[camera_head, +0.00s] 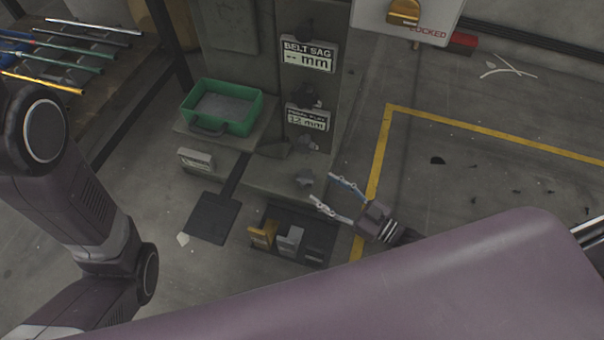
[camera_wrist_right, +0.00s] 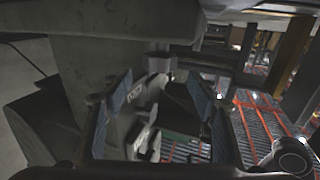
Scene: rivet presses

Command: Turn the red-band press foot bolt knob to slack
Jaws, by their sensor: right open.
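The press (camera_head: 270,130) is a grey column with dark knobs on its face. The lowest knob (camera_head: 304,180), near the press foot, looks like the foot bolt knob. No red band on the press can be made out. In the right wrist view the two blue-padded fingers (camera_wrist_right: 162,88) stand wide apart with nothing gripped. Pale and dark parts show beyond them, too unclear to name. My left arm enters from the left, its gripper out of view.
A green tray (camera_head: 247,120) sits on the press ledge. A dark pedal (camera_head: 212,217) and a bin with yellow and grey blocks (camera_head: 290,240) lie by the base. A rack with rods (camera_head: 70,50) stands at upper left. Floor right of the yellow line (camera_head: 450,122) is mostly clear.

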